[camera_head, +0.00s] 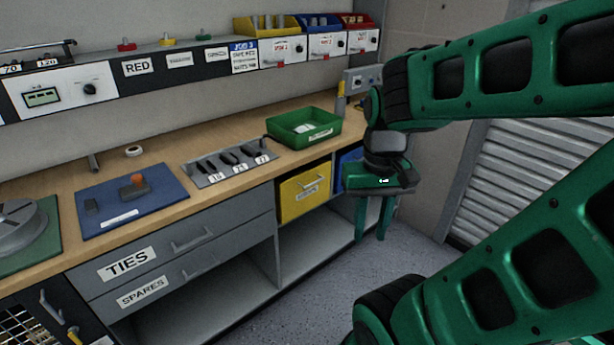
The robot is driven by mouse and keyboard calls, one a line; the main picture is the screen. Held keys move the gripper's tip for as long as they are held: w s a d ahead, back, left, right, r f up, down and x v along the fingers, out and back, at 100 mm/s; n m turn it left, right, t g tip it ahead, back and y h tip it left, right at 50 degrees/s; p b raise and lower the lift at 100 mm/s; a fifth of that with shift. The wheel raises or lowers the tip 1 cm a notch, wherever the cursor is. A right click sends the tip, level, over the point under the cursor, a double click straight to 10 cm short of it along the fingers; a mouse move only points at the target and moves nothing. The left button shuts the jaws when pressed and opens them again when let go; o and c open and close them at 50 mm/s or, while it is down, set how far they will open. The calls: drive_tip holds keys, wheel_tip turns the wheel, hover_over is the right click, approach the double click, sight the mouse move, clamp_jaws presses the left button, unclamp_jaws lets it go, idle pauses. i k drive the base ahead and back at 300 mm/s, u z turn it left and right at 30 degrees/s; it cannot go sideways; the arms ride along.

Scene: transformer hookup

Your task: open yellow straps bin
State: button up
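The yellow straps bin (292,205) sits under the worktop, right of the grey drawers. Its front has a small handle and a white label too small to read surely; it appears shut, its front about in line with the cabinet. My gripper (372,236) hangs to the right of the yellow bin, in front of a blue bin (348,165) that it partly covers. Its two green fingers point down with a gap between them. They are empty and apart from the yellow bin.
Grey drawers marked TIES (180,241) and SPARES (165,287) are left of the bin. A green tray (304,127), tool holder (231,165) and blue mat (133,199) lie on the worktop. An open shelf is below the yellow bin. Grey floor (330,285) in front is clear.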

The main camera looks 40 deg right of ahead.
sight(297, 193)
drive_tip(key=i, duration=0.85)
